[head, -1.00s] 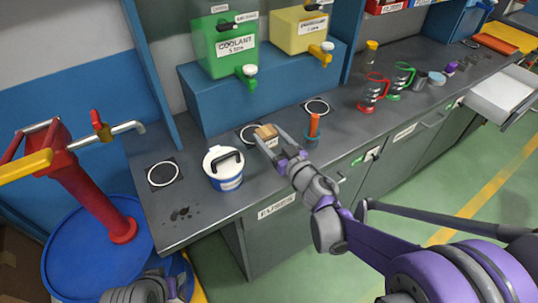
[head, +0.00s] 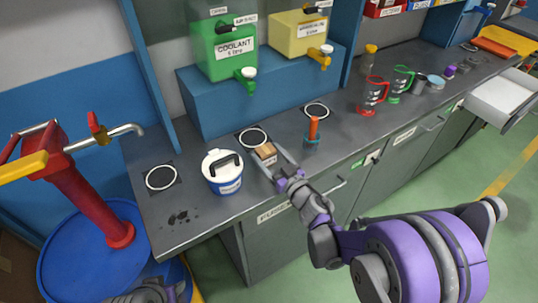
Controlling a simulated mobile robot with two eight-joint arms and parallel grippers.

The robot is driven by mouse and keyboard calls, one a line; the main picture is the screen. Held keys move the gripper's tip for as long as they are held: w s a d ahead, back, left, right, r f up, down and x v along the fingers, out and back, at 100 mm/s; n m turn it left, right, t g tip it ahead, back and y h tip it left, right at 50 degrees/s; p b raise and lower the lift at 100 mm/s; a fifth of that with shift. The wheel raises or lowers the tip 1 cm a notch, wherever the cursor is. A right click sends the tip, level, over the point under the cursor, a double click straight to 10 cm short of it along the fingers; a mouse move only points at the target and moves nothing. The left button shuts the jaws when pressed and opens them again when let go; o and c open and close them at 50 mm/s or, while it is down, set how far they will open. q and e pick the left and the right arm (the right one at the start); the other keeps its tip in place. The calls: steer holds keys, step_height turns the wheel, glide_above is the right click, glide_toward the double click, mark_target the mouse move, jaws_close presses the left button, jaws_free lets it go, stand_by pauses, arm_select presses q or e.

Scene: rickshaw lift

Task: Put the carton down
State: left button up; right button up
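The carton (head: 266,153) is a small brown box in the head view, at the front middle of the grey bench. My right gripper (head: 274,159) has its two fingers at the sides of the carton and appears shut on it. The carton is just in front of the middle white ring mark (head: 252,138) on the bench. I cannot tell whether its underside touches the bench top. Part of my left arm shows at the bottom left edge, and its gripper (head: 172,293) is mostly cut off, so its fingers cannot be made out.
A white and blue tub (head: 223,172) stands left of the carton. An orange-handled tool in a teal holder (head: 312,132) stands to the right. Other ring marks lie at left (head: 161,177) and back right (head: 317,110). A dark spill (head: 178,217) marks the front left.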

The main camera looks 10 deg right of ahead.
steer(key=shift+o, duration=0.9)
